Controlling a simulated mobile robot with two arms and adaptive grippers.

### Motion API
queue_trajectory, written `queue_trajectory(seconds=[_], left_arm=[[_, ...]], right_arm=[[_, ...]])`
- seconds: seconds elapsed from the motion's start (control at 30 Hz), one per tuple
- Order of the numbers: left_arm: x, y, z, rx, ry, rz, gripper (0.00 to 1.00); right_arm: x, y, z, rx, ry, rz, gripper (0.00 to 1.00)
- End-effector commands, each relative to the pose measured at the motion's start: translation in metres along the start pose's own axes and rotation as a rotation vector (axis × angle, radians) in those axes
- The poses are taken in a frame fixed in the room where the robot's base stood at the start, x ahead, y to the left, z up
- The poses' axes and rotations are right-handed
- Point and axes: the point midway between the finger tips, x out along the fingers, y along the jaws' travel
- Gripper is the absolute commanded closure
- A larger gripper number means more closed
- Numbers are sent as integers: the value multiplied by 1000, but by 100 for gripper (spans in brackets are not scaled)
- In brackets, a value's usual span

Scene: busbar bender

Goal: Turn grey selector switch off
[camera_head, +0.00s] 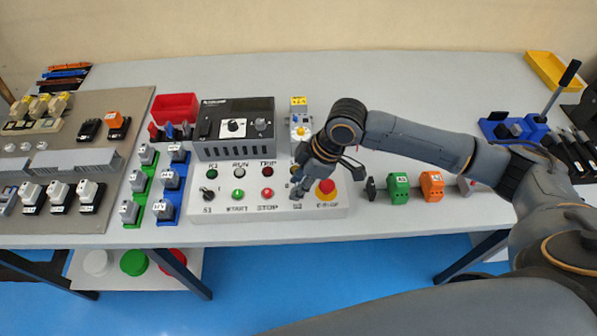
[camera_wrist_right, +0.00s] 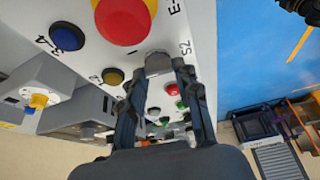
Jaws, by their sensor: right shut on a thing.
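The white control panel (camera_head: 245,211) stands at the table's front edge. My right gripper (camera_head: 302,190) reaches down onto its right part, over the S2 label. In the wrist view the right gripper (camera_wrist_right: 160,68) is shut on the grey selector switch (camera_wrist_right: 158,62), beside the S2 marking; the fingers hide most of it, so I cannot tell which way it points. In the head view the gripper covers this switch. A black selector switch (camera_head: 208,191) marked S1 sits at the panel's left end. My left gripper is not in view.
The red emergency stop (camera_head: 326,187) stands close to the right of my right gripper. The red STOP button (camera_head: 267,194) and green START button (camera_head: 238,195) lie to the left. A black device (camera_head: 234,128) stands behind the panel. Green (camera_head: 398,187) and orange (camera_head: 432,186) blocks lie right.

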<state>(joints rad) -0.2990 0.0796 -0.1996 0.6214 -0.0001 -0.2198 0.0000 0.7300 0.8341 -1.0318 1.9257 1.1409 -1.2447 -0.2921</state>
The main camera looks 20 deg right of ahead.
Motion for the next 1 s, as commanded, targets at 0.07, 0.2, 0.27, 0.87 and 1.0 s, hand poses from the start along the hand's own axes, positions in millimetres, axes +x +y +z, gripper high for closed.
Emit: queue_trajectory(seconds=[0.07,0.2,0.27,0.87,1.0], left_arm=[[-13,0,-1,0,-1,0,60],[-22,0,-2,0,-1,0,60],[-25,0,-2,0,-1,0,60],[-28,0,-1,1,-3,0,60],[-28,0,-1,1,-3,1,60]], right_arm=[[-5,1,-2,-65,0,-29,100],[-3,1,-2,-189,2,-80,100],[-3,2,-2,-242,1,-102,100],[1,3,-2,-700,1,-287,100],[1,3,-2,-760,2,-312,100]])
